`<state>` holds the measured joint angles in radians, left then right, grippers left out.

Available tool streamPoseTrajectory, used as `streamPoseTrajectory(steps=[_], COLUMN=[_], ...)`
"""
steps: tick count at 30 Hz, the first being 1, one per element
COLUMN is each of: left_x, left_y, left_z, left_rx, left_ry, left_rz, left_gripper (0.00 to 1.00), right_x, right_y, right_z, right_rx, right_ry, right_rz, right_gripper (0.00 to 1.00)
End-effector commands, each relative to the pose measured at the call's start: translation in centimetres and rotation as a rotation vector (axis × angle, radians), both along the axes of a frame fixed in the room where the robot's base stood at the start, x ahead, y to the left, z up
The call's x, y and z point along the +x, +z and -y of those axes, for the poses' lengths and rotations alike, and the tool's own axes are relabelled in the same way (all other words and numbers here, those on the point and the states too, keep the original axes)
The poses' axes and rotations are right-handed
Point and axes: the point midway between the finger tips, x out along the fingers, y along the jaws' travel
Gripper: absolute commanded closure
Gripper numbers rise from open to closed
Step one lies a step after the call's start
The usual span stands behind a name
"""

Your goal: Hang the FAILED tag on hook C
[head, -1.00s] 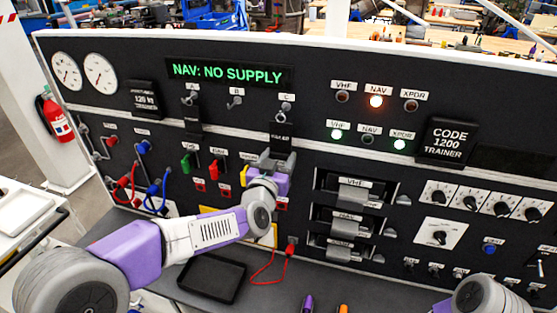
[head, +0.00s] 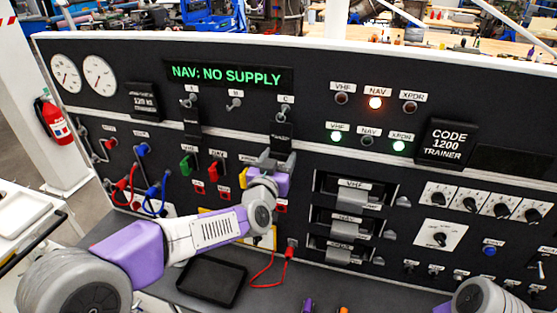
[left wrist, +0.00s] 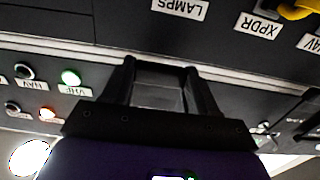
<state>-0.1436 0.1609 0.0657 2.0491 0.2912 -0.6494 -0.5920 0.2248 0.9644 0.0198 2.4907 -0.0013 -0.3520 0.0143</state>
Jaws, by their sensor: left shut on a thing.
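Hook C (head: 285,114) is on the upper panel under its C label, right of hook B (head: 235,103). A black tag (head: 281,133) is upright right below hook C; its lettering is too blurred to read now. My left gripper (head: 270,163) is shut at the tag's lower end. In the left wrist view, a dark plate (left wrist: 158,92) shows between the fingers of my left gripper (left wrist: 165,72). I cannot tell whether the tag's top is on the hook. Another black tag (head: 192,122) hangs below hook A (head: 191,101). My right gripper is out of view.
A display (head: 228,75) reads NAV: NO SUPPLY. Red and green switches (head: 186,166) and cables (head: 155,190) are left of my left arm. A black tray (head: 211,282) lies on the bench, with a red cable (head: 262,272) beside it. Radio units (head: 345,210) protrude at right.

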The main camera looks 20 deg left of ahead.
Motion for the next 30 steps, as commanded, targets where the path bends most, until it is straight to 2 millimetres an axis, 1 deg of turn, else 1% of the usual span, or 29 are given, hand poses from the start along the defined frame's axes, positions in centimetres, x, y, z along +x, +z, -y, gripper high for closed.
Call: streamPoseTrajectory(steps=[5,6,8,9,12,17,18,19,20,27,30], left_x=[0.14,0.13,0.13,0.13,0.13,0.13,0.13,0.13,0.13,0.11,-0.23], left_y=[-0.03,-0.03,-0.04,-0.04,-0.03,-0.03,-0.05,-0.05,-0.04,-0.03,-0.01], left_z=[0.02,0.01,0.01,0.01,0.01,0.01,0.01,0.01,0.0,0.0,-0.01], left_rx=[0.0,0.0,0.0,0.0,0.0,0.0,0.0,0.0,0.0,0.0,0.0], left_ry=[0.0,0.0,0.0,0.0,0.0,0.0,0.0,0.0,0.0,0.0,0.0], left_rz=[-0.001,-0.001,-0.001,-0.001,-0.001,0.0,-0.001,-0.001,-0.001,0.0,0.0], left_gripper=[1.0,0.4,0.31,0.25,0.12,0.12,0.1,0.06,0.03,0.03,0.03], right_x=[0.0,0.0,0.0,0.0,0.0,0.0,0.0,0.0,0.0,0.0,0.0], right_y=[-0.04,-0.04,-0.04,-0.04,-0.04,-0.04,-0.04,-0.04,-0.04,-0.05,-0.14], right_z=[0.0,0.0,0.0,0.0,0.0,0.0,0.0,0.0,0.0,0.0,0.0], right_rx=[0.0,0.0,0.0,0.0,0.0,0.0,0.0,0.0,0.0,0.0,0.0], right_ry=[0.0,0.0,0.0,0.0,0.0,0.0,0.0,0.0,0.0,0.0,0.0], right_rz=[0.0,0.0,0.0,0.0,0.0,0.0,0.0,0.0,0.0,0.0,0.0], right_gripper=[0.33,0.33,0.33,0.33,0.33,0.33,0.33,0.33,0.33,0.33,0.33])
